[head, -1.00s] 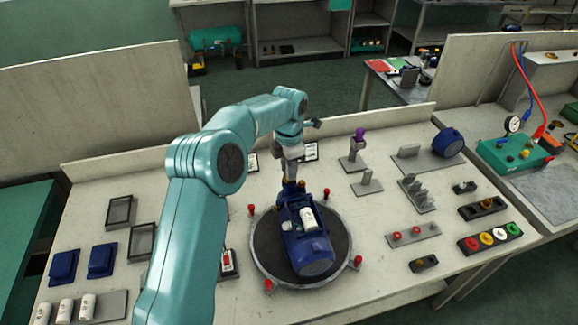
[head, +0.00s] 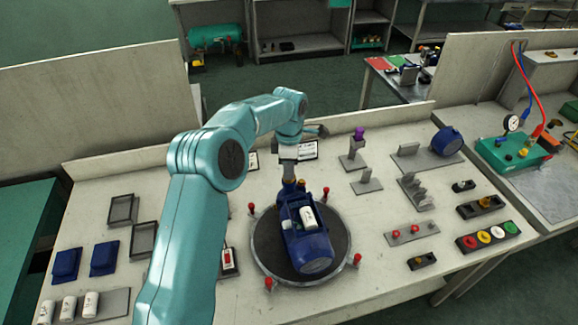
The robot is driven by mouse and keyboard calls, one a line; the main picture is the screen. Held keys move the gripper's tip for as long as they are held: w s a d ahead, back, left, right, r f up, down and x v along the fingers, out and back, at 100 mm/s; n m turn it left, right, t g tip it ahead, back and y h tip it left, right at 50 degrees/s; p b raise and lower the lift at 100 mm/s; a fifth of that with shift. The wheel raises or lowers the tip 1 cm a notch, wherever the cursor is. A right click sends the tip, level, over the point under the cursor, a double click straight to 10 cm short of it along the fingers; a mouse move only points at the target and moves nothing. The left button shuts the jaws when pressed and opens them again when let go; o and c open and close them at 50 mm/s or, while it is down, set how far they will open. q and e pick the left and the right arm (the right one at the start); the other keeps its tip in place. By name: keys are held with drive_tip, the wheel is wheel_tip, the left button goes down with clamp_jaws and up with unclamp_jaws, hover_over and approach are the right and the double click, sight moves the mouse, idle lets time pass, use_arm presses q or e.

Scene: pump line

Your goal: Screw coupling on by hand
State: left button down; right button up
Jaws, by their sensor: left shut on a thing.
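The blue pump (head: 308,245) lies on a dark round turntable (head: 268,250) with red-topped posts around it. A white cylinder (head: 308,217) sits on top of the pump. Brass-coloured fittings (head: 290,186) show at the pump's far end. My left gripper (head: 289,178) points down at this far end, with its jaws shut on a small brass-coloured part there, likely the coupling. The jaws hide most of that part, and I cannot tell how far it sits on its thread. My right gripper is not in view.
Grey stands and holders fill the right of the bench, with a blue round part (head: 447,141) at the back. A row of coloured rings (head: 489,236) lies at the right edge. Blue blocks (head: 104,258) and empty trays are at the left.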

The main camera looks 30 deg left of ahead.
use_arm(q)
drive_tip(key=m, duration=0.3)
drive_tip(key=shift+f, duration=0.1)
drive_tip(key=shift+m+p, duration=0.5)
drive_tip(key=shift+m, duration=1.2)
drive_tip(key=c, duration=1)
unclamp_jaws()
drive_tip(key=shift+c, duration=0.2)
drive_tip(key=shift+w, duration=0.1)
